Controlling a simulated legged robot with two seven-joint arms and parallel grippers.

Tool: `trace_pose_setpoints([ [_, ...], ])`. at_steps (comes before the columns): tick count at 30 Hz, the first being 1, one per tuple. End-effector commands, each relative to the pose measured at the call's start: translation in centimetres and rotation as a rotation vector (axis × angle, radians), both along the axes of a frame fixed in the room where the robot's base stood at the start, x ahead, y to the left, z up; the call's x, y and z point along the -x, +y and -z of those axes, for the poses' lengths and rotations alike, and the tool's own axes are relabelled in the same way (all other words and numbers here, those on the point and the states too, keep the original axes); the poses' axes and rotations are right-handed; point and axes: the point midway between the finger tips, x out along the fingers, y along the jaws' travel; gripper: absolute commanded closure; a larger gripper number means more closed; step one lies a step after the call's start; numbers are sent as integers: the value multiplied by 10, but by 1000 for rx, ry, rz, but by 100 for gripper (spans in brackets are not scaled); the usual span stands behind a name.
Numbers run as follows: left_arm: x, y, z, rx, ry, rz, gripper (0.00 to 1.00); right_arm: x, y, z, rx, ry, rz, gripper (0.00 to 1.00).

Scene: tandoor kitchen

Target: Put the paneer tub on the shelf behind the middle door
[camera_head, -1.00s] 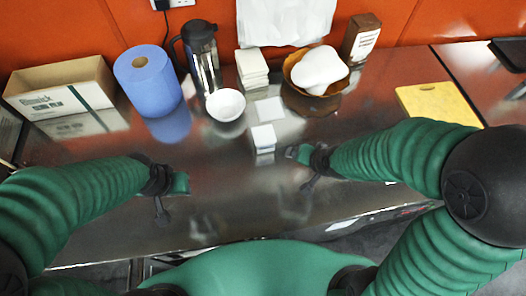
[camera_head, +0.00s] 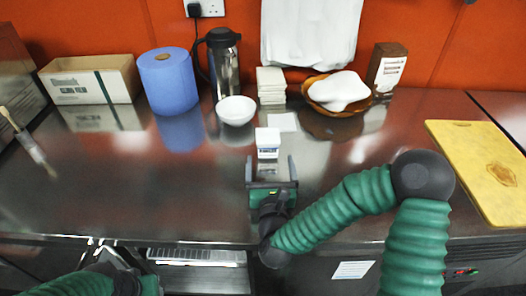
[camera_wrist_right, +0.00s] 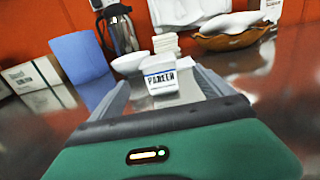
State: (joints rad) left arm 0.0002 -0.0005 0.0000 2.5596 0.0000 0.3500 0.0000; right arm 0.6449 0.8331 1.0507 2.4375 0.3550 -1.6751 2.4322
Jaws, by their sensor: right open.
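The paneer tub (camera_head: 268,140) is a small white tub with a dark label band, upright on the steel counter. In the right wrist view the tub (camera_wrist_right: 161,74) shows its label between and beyond the fingers. My right gripper (camera_head: 271,170) is open, its two fingers pointing at the tub from the near side; the tub is not gripped. My left gripper (camera_head: 118,262) is low at the left, below the counter edge; its fingers cannot be made out. Below the counter, an opening with a wire shelf (camera_head: 198,257) shows at the left of centre.
A yellow board (camera_head: 480,165) lies right, a brush (camera_head: 30,145) left. The counter left of the tub is clear.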

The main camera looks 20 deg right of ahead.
Motion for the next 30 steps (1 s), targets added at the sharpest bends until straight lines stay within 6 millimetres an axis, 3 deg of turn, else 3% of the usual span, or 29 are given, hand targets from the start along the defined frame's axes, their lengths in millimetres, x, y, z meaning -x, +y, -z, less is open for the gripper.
trace_pose_setpoints([
  [6,0,0,4,0,1,1,64,-54,-13,0,4,-2,0,9],
  [14,0,0,6,0,1,0,64,-87,-19,-1,5,-1,-2,9],
  [19,0,0,9,0,1,0,64,-118,-25,-1,5,0,-2,9],
  [22,0,0,9,0,1,0,64,-128,-28,-2,6,0,-3,9],
  [28,0,0,9,0,1,0,64,-129,-28,-2,6,0,-4,9],
  [30,0,0,9,0,1,0,64,-129,-28,-2,6,0,-4,17],
])
